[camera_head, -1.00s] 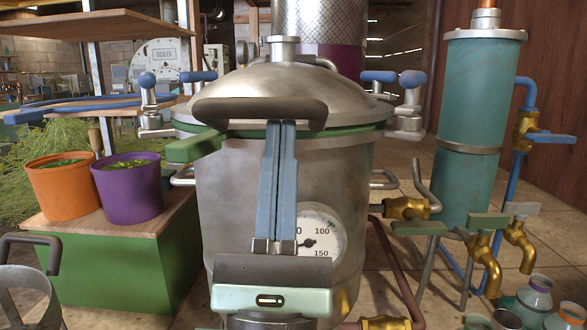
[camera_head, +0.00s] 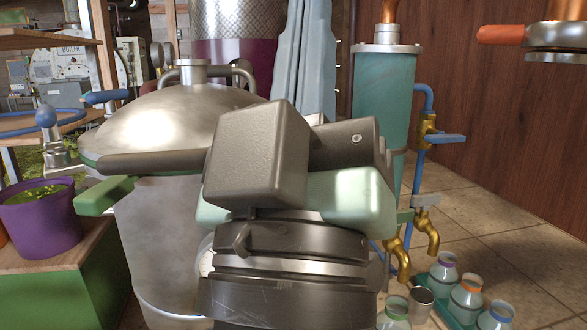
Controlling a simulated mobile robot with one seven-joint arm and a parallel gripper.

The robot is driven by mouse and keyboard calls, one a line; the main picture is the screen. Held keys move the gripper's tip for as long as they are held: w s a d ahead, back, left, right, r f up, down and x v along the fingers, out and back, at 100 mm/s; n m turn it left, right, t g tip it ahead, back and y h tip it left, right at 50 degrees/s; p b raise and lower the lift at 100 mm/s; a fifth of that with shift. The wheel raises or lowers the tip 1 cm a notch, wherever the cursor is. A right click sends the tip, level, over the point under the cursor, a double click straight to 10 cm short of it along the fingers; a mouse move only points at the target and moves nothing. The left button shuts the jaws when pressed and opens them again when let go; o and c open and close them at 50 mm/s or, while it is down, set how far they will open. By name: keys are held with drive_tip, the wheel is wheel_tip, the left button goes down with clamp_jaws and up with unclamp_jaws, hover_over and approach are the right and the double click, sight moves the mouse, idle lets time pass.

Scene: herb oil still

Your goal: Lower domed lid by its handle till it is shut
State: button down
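The silver domed lid (camera_head: 150,120) lies level on top of the steel still pot (camera_head: 160,250). A green band shows at its left edge; I cannot tell whether any gap remains, as the front rim is partly covered. The lid's dark bar handle (camera_head: 150,163) runs along the front, its right end hidden behind my gripper's dark body. My gripper (camera_head: 305,50) stands in front of and right of the lid.
A green clamp lever (camera_head: 105,195) sticks out below the handle. A purple pot (camera_head: 40,222) stands on a green-sided bench (camera_head: 60,295) at left. A teal column (camera_head: 383,110) with brass taps (camera_head: 426,232) and several bottles (camera_head: 467,294) are at right.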

wheel_tip(320, 180, up, 33)
drive_tip(key=a+m+y+p, duration=0.1)
drive_tip(key=m+y+p, duration=0.2)
drive_tip(key=p, duration=2.9)
drive_tip(key=shift+s, duration=0.45)
drive_tip(key=c, duration=1.6)
unclamp_jaws()
